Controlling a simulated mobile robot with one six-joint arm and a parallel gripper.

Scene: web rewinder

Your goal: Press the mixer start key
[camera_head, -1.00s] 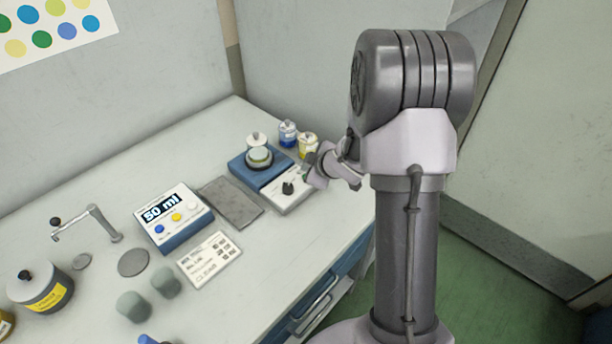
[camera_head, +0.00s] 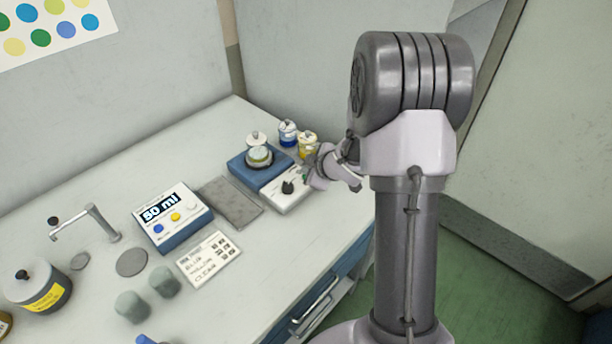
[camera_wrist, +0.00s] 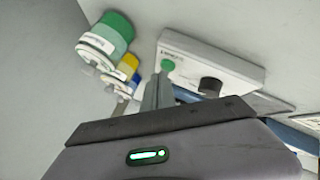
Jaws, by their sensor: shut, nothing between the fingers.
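The mixer (camera_head: 246,163) is a blue unit with a white control panel (camera_head: 289,202) on its right, and a cup (camera_head: 260,156) stands on its round plate. In the wrist view the white panel (camera_wrist: 215,65) carries a round green key (camera_wrist: 168,65) and a black knob (camera_wrist: 210,86). My gripper (camera_wrist: 160,77) is shut and empty. Its fingertips are right beside the green key in that view, and I cannot tell whether they touch it. In the head view my gripper (camera_head: 307,170) is at the panel's far right end.
Small jars with blue (camera_head: 287,133) and yellow (camera_head: 308,144) stand behind the mixer. A green-topped jar (camera_wrist: 116,27) is near my fingers in the wrist view. A dispenser reading "50 ml" (camera_head: 173,216), a grey mat (camera_head: 231,201) and a card (camera_head: 209,258) lie to the left.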

